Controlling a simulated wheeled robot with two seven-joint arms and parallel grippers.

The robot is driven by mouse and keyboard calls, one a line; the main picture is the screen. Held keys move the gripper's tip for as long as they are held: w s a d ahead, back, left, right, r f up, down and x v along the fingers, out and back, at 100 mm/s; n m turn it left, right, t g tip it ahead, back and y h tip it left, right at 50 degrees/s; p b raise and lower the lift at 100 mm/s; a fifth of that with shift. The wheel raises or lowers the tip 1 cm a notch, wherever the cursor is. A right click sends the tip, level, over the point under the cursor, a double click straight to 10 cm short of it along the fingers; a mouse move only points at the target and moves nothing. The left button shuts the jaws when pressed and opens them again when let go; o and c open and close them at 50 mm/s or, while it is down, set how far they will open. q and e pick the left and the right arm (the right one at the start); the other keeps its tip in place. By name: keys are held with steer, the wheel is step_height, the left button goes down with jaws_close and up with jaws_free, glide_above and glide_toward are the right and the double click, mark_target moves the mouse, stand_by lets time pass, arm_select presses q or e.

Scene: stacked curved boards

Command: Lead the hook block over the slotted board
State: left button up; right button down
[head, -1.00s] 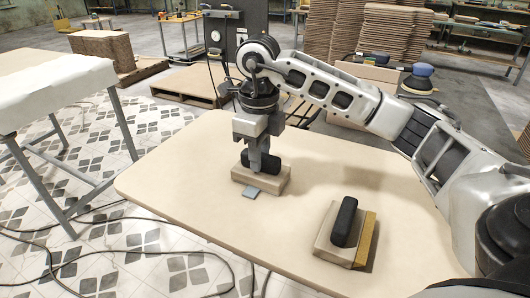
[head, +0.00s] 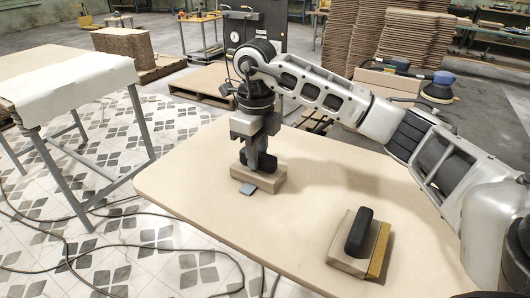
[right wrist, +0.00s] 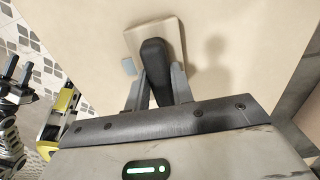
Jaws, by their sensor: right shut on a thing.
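My right gripper (head: 262,160) is shut on the black handle (right wrist: 156,62) of a pale wooden block (head: 258,180), which I take to be the hook block. The gripper points down from above. A small grey-blue plate (head: 248,188) sticks out from the block's near side. I cannot tell whether the block touches the table or hangs just above it. A second wooden block (head: 342,258) with a black grip (head: 359,232) and a yellow-brown strip (head: 379,250) sits apart, nearer and to the right. I cannot make out a slotted board.
The pale table top (head: 210,195) is bare around both blocks. A white-draped table (head: 75,85) stands to the left across a tiled floor with loose cables. A pallet (head: 195,87) and stacked boards (head: 385,40) are behind.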

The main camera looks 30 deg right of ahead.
mark_target(242, 148)
steer(key=shift+w+a, duration=0.15)
steer(key=shift+w, duration=0.15)
steer(key=shift+w, duration=0.1)
steer(key=shift+w+a, duration=0.1)
steer(key=shift+w, duration=0.1)
steer(key=shift+w+a+f, duration=0.1)
steer(key=shift+w+a, duration=0.2)
steer(key=shift+w, duration=0.2)
steer(key=shift+w+a, duration=0.25)
steer(key=shift+w, duration=0.25)
steer(key=shift+w+a, duration=0.1)
steer(key=shift+w+a+p, duration=0.3)
steer(key=shift+w, duration=0.35)
steer(key=shift+w+a+p, duration=0.25)
steer(key=shift+w+a, duration=0.05)
steer(key=shift+w, duration=0.3)
